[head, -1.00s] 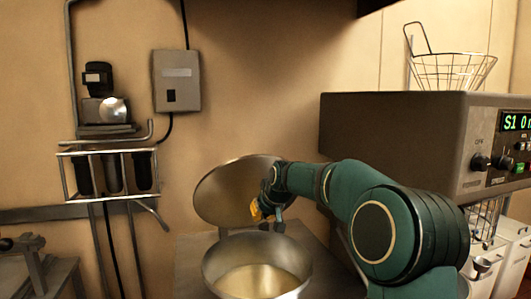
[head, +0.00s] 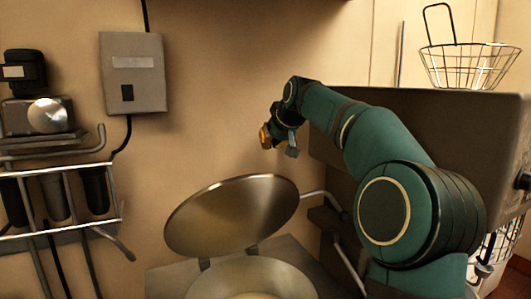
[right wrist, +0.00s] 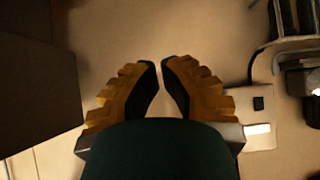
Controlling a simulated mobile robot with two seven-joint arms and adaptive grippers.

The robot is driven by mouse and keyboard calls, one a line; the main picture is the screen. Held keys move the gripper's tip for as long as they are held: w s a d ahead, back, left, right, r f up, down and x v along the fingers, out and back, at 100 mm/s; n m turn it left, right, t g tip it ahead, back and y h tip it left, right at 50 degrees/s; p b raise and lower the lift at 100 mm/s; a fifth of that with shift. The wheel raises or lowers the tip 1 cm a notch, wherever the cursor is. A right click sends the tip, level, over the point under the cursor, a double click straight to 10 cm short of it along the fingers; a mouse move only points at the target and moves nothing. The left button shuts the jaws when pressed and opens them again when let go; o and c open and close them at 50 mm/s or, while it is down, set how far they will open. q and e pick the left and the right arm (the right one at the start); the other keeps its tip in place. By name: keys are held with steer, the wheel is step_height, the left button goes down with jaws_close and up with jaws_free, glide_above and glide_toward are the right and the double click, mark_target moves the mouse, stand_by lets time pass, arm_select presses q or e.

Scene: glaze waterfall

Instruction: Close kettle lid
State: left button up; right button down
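The kettle (head: 251,274) is a round metal pot at the bottom of the head view, cut off by the frame edge. Its round metal lid (head: 232,215) stands tilted up behind the kettle mouth, apart from the rim except at its hinge side. My right gripper (head: 278,147) is above the lid's upper right edge, in front of the wall, and appears clear of the lid. In the right wrist view its yellow fingers (right wrist: 160,66) nearly meet at the tips, with nothing between them. The left gripper is not in view.
A large grey metal unit (head: 438,138) stands right of the kettle, close behind my right arm. A wire basket (head: 470,66) sits above it. A grey wall box (head: 135,73) and a metal rack (head: 60,197) are on the left. The wall above the lid is free.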

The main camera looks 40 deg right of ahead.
steer(key=x, duration=0.8)
steer(key=shift+w+d+f, duration=0.1)
steer(key=shift+w+f, duration=0.05)
steer(key=shift+f, duration=0.4)
steer(key=shift+s+f, duration=0.25)
steer(key=shift+f, duration=0.05)
steer(key=shift+s+a+f+b, duration=0.15)
steer(key=shift+s+a, duration=0.1)
steer(key=shift+s, duration=0.25)
steer(key=shift+s+a+f+b, duration=0.15)
steer(key=shift+s+a+f, duration=0.05)
steer(key=shift+s, duration=0.35)
steer(key=shift+s+f, duration=0.2)
